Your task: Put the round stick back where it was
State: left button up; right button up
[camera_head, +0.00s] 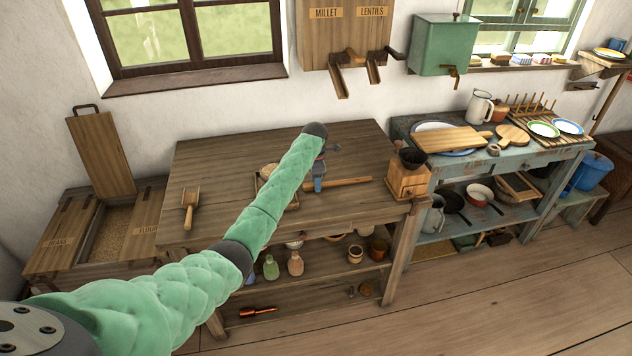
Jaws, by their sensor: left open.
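The round stick (345,183) is a thin brown rod lying on the dark wooden table (225,160), right of the middle. My left arm, in a green padded sleeve, reaches in from the lower left. My left gripper (318,184) is open, with its fingers at the left part of the stick. The picture is too small to tell whether they touch it. A small wooden tray or box (263,190) lies left of the stick, partly hidden behind my arm. My right gripper is not in view.
A wooden scoop (190,205) lies at the table's left. A wooden grinder (407,178) stands at its right edge. A blue side table (490,160) with boards and plates is further right. Wall dispensers (345,30) hang above. The table's back is mostly clear.

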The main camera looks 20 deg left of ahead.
pick_arm(q)
jog(key=shift+r, duration=0.4)
notch_tip(320, 180, up, 11)
jog(key=b, duration=0.3)
jog(key=shift+r, duration=0.15)
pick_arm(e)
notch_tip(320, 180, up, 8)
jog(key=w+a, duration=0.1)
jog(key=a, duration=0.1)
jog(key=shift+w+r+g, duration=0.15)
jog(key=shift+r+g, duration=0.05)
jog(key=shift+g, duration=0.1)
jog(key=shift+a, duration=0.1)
pick_arm(q)
jog(key=shift+s, duration=0.1)
